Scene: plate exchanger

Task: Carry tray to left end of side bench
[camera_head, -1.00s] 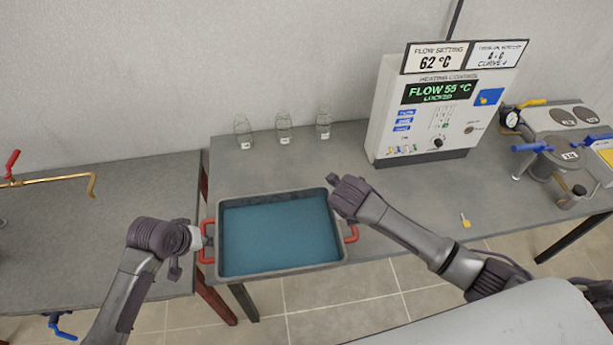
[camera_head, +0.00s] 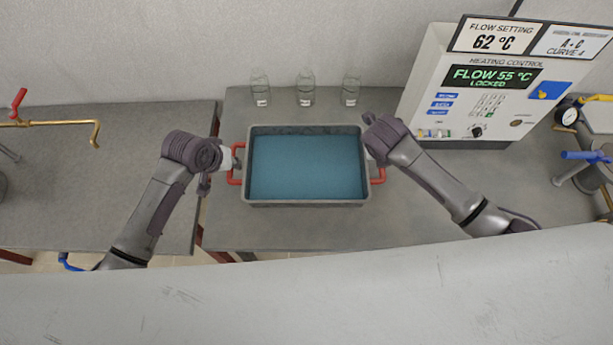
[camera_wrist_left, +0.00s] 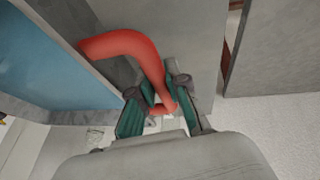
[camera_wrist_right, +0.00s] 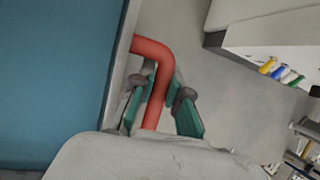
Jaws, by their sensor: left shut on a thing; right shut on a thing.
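The grey tray (camera_head: 305,204) with a blue inside is in the middle of the head view, over the bench in front of the heating control box. Whether it touches the bench top cannot be told. My left gripper (camera_head: 230,160) is shut on the tray's left red handle (camera_head: 236,180); the left wrist view shows the fingers (camera_wrist_left: 160,112) around the red bar. My right gripper (camera_head: 370,158) is at the tray's right red handle (camera_head: 379,176); the right wrist view shows its fingers (camera_wrist_right: 163,105) on either side of that bar.
Several things stand on the bench (camera_head: 430,215): three glass bottles, including one at the left (camera_head: 260,90), and the heating control box (camera_head: 480,95) at the right. Another bench (camera_head: 100,200) with a brass tap (camera_head: 60,123) lies left across a narrow gap. Its middle is clear.

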